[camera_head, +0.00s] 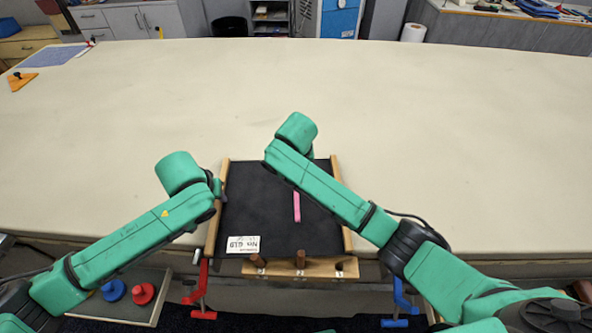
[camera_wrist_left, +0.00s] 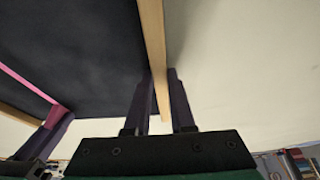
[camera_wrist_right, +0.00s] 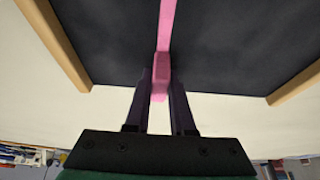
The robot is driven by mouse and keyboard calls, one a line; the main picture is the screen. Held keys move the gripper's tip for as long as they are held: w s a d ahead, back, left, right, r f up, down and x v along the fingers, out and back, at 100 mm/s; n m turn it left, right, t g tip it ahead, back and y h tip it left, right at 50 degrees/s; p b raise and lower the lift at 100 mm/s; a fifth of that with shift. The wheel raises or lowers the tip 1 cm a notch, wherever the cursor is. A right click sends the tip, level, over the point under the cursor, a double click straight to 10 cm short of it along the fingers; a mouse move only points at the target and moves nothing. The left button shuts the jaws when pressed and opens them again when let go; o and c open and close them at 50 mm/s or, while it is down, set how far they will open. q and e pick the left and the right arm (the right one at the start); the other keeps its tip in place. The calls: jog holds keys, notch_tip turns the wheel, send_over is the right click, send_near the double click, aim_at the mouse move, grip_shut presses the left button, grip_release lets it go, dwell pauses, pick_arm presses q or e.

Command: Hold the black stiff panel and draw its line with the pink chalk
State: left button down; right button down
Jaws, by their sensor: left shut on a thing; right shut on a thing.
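The black panel (camera_head: 255,205) lies on the table's front edge between two wooden side strips, with a white label (camera_head: 243,245) at its near left corner. My left gripper (camera_wrist_left: 160,80) is shut on the panel's left wooden strip (camera_wrist_left: 151,35), one finger on each side. My right gripper (camera_wrist_right: 161,80) is shut on the pink chalk (camera_wrist_right: 160,88), whose tip meets the black surface. A straight pink line (camera_head: 297,207) runs on the panel right of its middle; it also shows in the right wrist view (camera_wrist_right: 167,20). In the head view my right arm hides the chalk.
A wooden rack (camera_head: 280,268) with pegs sits at the near edge, between a red clamp (camera_head: 202,290) and a blue clamp (camera_head: 401,300). A side tray (camera_head: 115,308) holds blue and red round pieces. The table beyond the panel is clear; an orange piece (camera_head: 20,81) lies far left.

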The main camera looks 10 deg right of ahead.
jog(key=shift+w+d, duration=0.2)
jog(key=shift+w, duration=1.15)
notch_tip(320, 180, up, 7)
pick_arm(q)
jog(key=c, duration=0.7)
grip_release()
